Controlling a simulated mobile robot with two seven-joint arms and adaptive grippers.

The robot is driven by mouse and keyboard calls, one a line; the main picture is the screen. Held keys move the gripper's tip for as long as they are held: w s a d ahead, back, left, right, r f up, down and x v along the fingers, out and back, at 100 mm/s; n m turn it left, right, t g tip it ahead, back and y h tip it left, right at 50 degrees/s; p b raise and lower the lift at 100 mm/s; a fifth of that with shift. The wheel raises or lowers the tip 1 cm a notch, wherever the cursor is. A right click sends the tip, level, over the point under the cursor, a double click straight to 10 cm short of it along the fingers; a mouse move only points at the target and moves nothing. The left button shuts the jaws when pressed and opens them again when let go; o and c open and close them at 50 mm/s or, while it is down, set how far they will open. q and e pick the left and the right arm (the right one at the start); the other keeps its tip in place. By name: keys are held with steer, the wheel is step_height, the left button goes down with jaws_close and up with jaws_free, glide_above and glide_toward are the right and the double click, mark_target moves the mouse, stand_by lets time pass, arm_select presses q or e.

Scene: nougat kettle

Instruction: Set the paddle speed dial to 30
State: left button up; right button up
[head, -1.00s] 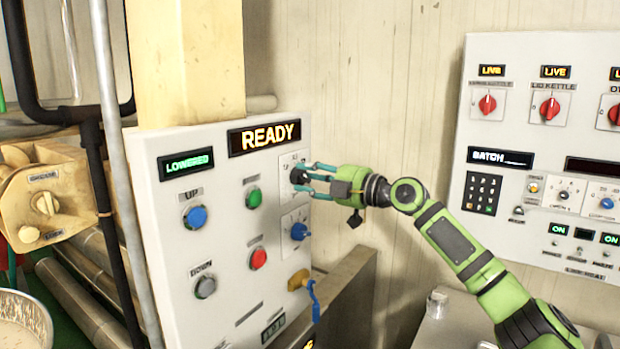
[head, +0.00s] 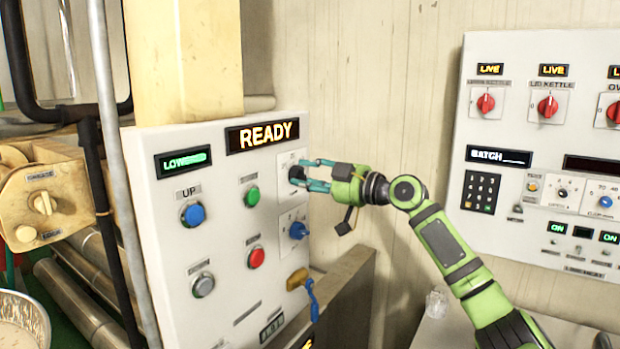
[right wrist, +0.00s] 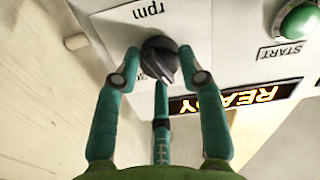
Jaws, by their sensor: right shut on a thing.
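The paddle speed dial is a black knob (head: 296,173) at the top right of the white control panel (head: 224,290). In the right wrist view the black knob (right wrist: 160,57) sits by an "rpm" label, with its pointer ridge slanting toward the lower right of the picture. My right gripper (head: 312,174) is shut on the knob, its teal fingers around it; it also shows in the right wrist view (right wrist: 160,80). The fingers cover part of the scale, so I cannot read the setting. My left gripper is not in view.
A blue knob (head: 298,231) sits just below the dial. Green (head: 252,196) and red (head: 256,258) buttons lie to its left, and a yellow key switch with a blue tag (head: 311,300) is lower. A second panel (head: 520,135) stands at the right.

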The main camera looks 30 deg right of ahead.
steer(key=shift+d+r+m+p, duration=0.15)
steer(key=shift+m+p, duration=0.35)
steer(key=shift+m, duration=1.8)
steer(key=shift+r+m+p, duration=0.2)
steer(key=shift+m+p, duration=0.35)
steer(key=shift+m, duration=1.75)
steer(key=shift+d+r+m+p, duration=0.15)
steer(key=shift+m+p, duration=0.35)
steer(key=shift+m, duration=1.8)
steer(key=o, duration=1.1)
steer(key=shift+w+a+f, duration=0.1)
steer(key=shift+o, duration=0.2)
steer(key=v, duration=1.2)
steer(key=shift+f, duration=0.2)
